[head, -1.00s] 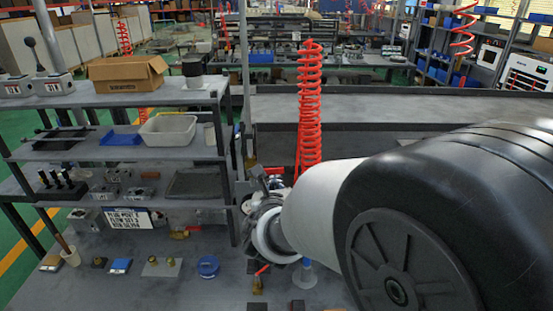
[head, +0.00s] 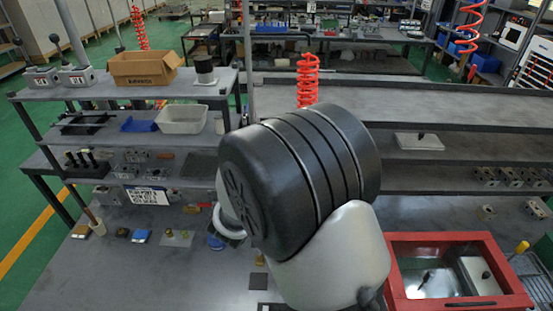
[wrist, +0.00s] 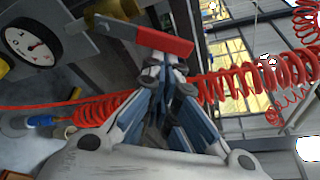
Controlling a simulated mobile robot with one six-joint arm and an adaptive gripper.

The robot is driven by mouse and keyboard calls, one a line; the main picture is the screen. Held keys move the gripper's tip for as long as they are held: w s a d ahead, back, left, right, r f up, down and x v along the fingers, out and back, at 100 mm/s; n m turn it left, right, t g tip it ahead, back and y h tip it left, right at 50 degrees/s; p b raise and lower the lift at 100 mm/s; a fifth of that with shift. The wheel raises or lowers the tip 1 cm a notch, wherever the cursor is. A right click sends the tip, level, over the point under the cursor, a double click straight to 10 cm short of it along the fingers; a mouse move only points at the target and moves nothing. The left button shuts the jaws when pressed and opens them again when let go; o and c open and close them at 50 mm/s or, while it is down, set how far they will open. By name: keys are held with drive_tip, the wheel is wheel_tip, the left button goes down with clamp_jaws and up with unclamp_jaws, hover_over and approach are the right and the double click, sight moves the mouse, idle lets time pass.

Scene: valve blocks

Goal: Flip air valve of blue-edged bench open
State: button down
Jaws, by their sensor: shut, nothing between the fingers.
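In the wrist view my gripper (wrist: 172,65) is shut and empty. Its fingertips are right at the red grip (wrist: 165,41) of a lever, which continues as a grey metal bar (wrist: 115,27) to the upper left. I cannot tell whether the fingertips touch the grip. A round white pressure gauge (wrist: 32,45) and brass fittings (wrist: 118,8) are beside the lever. In the head view my arm hides the gripper and the valve. No blue edge shows clearly on the bench (head: 130,270).
A red coiled hose (wrist: 255,80) runs behind my gripper in the wrist view; it also hangs above my arm in the head view (head: 307,80). Shelves (head: 100,92) with boxes stand at left. A red-framed tub (head: 398,288) is at lower right.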

drive_tip(key=a+r+n+p, duration=0.1)
drive_tip(key=n+p, duration=0.1)
drive_tip(key=a+r+n+t+h+p, duration=0.1)
drive_tip(key=a+n+p, duration=0.1)
drive_tip(key=shift+r+n, duration=0.3)
drive_tip(key=shift+n, duration=0.1)
idle(0.4)
drive_tip(key=shift+p, duration=0.3)
